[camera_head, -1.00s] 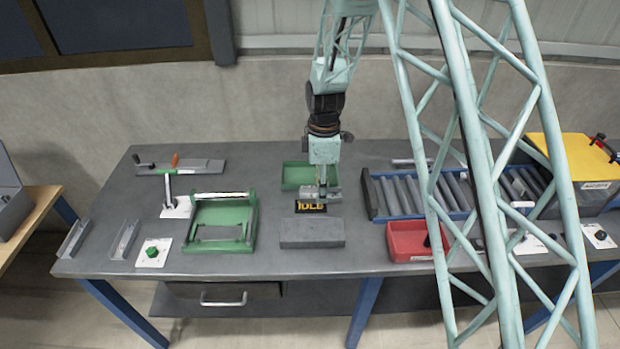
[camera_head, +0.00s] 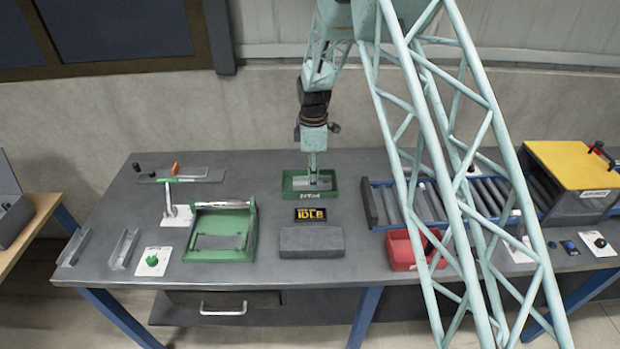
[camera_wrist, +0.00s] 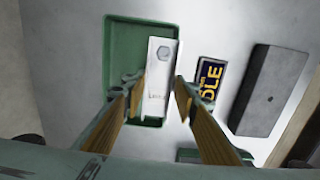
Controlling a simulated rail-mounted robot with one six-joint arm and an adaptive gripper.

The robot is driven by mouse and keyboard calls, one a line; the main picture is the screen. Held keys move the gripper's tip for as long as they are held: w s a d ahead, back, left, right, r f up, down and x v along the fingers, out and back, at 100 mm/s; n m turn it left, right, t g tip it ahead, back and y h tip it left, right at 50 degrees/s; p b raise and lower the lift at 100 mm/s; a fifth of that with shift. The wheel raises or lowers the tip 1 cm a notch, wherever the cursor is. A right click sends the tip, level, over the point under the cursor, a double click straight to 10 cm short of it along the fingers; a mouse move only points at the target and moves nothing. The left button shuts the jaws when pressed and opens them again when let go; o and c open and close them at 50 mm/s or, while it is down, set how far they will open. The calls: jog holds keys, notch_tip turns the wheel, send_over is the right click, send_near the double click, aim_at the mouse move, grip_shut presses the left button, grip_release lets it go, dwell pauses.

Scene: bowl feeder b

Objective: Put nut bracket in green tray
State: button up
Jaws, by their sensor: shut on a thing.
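The nut bracket (camera_wrist: 160,72) is a pale metal plate with a hex nut near one end. It shows between my gripper's (camera_wrist: 155,82) two fingers in the wrist view, and the fingers are shut on it. In the head view my gripper (camera_head: 314,184) points down over the small green tray (camera_head: 289,186) at the back middle of the table. The bracket (camera_head: 325,181) shows as a grey patch within the tray's outline. In the wrist view it overlaps the right part of the green tray (camera_wrist: 122,50). I cannot tell whether it touches the tray floor.
A dark sign (camera_head: 310,215) reading IDLE and a grey block (camera_head: 311,242) stand in front of the tray. A larger green fixture (camera_head: 250,233) stands at left. A red bin (camera_head: 402,252) and a roller conveyor (camera_head: 401,203) stand at right.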

jog(key=shift+w+a+f, duration=0.1)
jog(key=shift+w+a, duration=0.15)
jog(key=shift+w, duration=0.65)
jog(key=shift+w+a+f, duration=0.1)
jog(key=shift+w+a, duration=0.15)
jog(key=shift+w, duration=0.65)
jog(key=shift+w, duration=0.15)
jog(key=shift+w+a, duration=0.1)
jog(key=shift+w, duration=0.1)
jog(key=shift+f, duration=1.8)
jog(key=shift+f, duration=0.1)
jog(key=o, duration=0.9)
jog(key=shift+o, duration=0.2)
notch_tip(320, 180, up, 12)
